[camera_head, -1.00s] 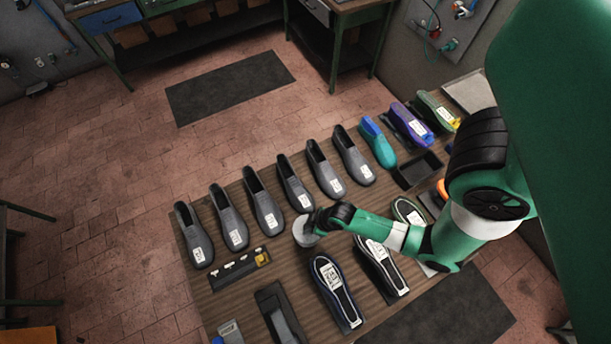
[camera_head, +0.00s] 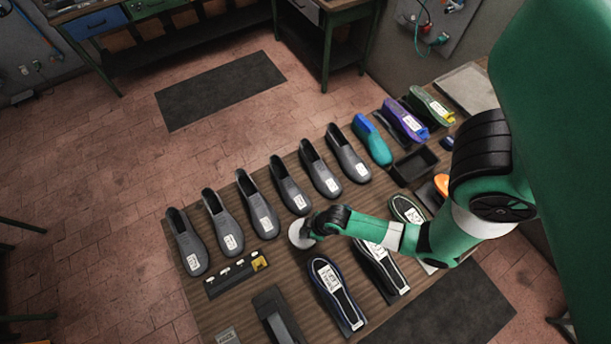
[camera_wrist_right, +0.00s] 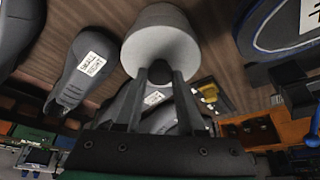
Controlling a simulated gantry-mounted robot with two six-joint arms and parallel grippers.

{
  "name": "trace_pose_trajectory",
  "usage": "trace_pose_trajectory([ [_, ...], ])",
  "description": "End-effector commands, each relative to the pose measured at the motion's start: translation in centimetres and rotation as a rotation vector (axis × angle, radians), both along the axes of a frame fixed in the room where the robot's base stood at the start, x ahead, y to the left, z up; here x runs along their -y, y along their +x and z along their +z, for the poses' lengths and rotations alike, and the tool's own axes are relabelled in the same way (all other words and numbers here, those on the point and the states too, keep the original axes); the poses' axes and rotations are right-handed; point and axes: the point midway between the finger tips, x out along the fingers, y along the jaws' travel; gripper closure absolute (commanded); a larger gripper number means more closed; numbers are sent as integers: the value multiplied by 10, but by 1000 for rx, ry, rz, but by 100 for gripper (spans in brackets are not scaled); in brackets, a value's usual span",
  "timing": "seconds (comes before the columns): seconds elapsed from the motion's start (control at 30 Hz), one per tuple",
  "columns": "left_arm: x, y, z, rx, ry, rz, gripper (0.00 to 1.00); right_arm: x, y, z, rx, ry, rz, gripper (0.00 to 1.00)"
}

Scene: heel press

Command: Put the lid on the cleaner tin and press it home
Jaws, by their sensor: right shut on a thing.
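In the right wrist view a pale grey round lid (camera_wrist_right: 160,48) with a dark knob sits at the tips of my right gripper (camera_wrist_right: 160,75), which is shut on the knob. The pale cleaner tin (camera_wrist_right: 160,13) shows directly behind the lid, roughly in line with it. I cannot tell whether the lid is fully seated. In the head view my right gripper (camera_head: 308,230) is over the pale disc of the lid (camera_head: 299,236), near the middle of the bench; the tin there is mostly hidden below. My left gripper is not in view.
A row of grey shoe lasts (camera_head: 262,216) stands behind the lid on the wooden bench (camera_head: 195,288). A dark rack (camera_head: 230,275) with a yellow piece lies to the left. Soles (camera_head: 335,290) lie in front, and a black tray (camera_head: 414,165) is at the right.

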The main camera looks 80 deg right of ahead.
Motion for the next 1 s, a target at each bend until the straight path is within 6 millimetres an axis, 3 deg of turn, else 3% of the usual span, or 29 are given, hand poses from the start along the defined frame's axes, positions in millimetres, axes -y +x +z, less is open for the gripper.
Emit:
trace_pose_trajectory([
  [1.0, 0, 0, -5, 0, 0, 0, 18, 0, 0, -11, 0, 0, 0, 93],
])
